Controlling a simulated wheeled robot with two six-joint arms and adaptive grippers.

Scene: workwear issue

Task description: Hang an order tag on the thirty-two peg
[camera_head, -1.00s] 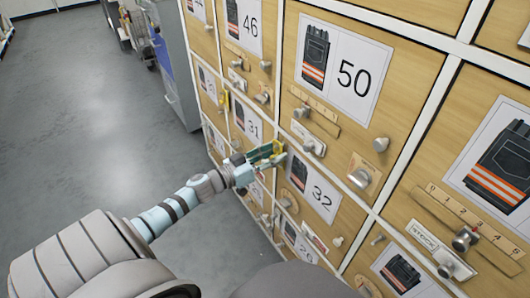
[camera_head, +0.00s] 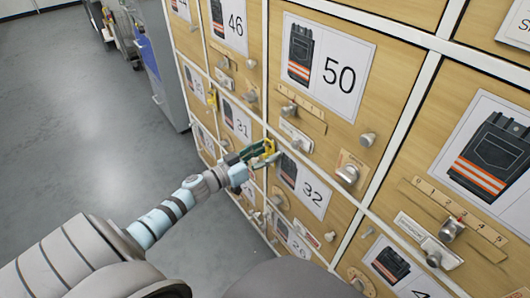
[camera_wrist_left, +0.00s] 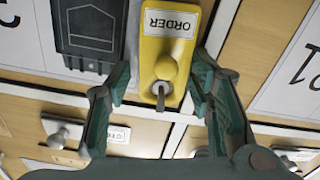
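The yellow order tag (camera_wrist_left: 166,40) is between the fingers of my left gripper (camera_wrist_left: 160,78) in the wrist view. A metal peg (camera_wrist_left: 162,92) shows at the tag's narrow end and appears to pass through it, so the tag appears to hang there. The green fingers stand apart on either side of the tag; I cannot tell whether one still touches it. In the head view my left gripper (camera_head: 266,152) is at the upper left of the door with the thirty-two card (camera_head: 311,194), the yellow tag (camera_head: 269,146) beside its fingertips. My right gripper is out of view.
Neighbouring doors carry a fifty card (camera_head: 340,77), a thirty-one card (camera_head: 238,120) and several projecting knobs (camera_head: 347,175). Another yellow tag (camera_head: 212,98) hangs left of the thirty-one card. Open grey floor (camera_head: 80,130) lies to the left.

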